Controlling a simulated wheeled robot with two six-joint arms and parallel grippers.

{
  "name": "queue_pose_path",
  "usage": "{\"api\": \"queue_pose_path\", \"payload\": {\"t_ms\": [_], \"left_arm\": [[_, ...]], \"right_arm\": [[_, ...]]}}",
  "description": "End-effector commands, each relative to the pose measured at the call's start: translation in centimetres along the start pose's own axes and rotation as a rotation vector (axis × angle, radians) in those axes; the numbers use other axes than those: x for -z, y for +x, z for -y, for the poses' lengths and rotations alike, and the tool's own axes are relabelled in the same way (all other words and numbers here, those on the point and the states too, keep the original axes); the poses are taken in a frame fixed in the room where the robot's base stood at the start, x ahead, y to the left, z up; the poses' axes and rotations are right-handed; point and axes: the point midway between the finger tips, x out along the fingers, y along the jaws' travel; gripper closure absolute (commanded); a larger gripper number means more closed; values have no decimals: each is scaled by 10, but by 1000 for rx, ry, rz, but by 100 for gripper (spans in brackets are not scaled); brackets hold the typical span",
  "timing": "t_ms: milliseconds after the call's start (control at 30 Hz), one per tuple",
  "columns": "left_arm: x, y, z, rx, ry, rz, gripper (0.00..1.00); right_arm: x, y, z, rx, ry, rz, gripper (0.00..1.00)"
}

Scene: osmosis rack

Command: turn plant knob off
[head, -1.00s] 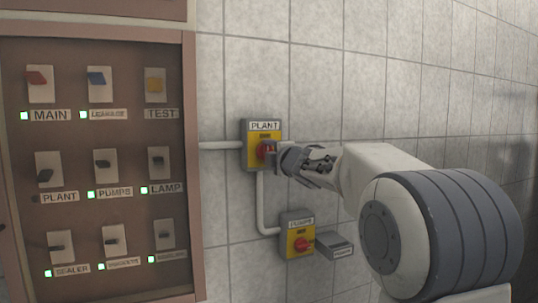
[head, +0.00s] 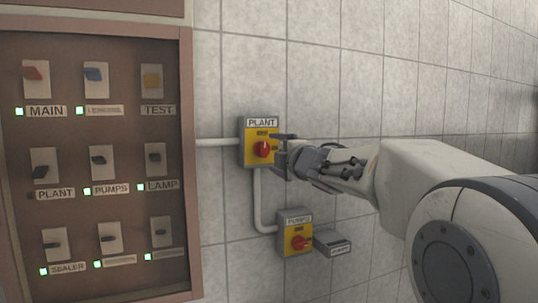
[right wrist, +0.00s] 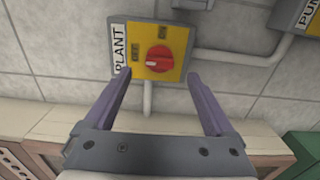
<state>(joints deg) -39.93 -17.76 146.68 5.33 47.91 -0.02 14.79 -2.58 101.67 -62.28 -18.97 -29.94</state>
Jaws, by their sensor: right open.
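The plant knob (head: 263,149) is a red rotary knob on a yellow plate in a grey box labelled PLANT, on the tiled wall. In the right wrist view the knob (right wrist: 159,59) has its white mark pointing toward the PLANT label side, near the OFF lettering; the ON lettering is at another side. My right gripper (head: 282,152) is open and empty, just right of the knob in the head view. In the wrist view its two fingers (right wrist: 160,86) are spread, with the knob seen beyond and between them, apart from both. My left gripper is not in view.
A brown panel (head: 188,220) with several switches and green lights stands at left; its PLANT light looks unlit. A PUMPS box (head: 296,232) with a red knob and a small grey labelled box (head: 333,243) sit below. Pipes run along the wall.

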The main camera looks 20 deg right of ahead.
Motion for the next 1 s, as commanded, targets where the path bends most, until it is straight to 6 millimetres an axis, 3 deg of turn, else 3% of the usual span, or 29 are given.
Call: {"api": "queue_pose_path", "payload": {"t_ms": [100, 267, 600, 700, 767, 867, 1000], "left_arm": [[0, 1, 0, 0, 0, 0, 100], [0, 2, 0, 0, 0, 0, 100], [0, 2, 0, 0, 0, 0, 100], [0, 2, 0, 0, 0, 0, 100], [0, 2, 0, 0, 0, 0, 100], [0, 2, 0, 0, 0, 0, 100], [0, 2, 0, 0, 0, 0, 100]], "right_arm": [[0, -20, 0, -1, -1, 1, 11], [0, -34, 0, 0, -1, 0, 11], [0, -36, 1, 2, 1, -1, 11], [8, -36, 9, 19, 45, 2, 11], [21, -35, 24, 54, 121, 10, 11], [54, -40, 69, 170, 318, 42, 11], [109, -72, 154, 421, 587, 122, 11]]}}
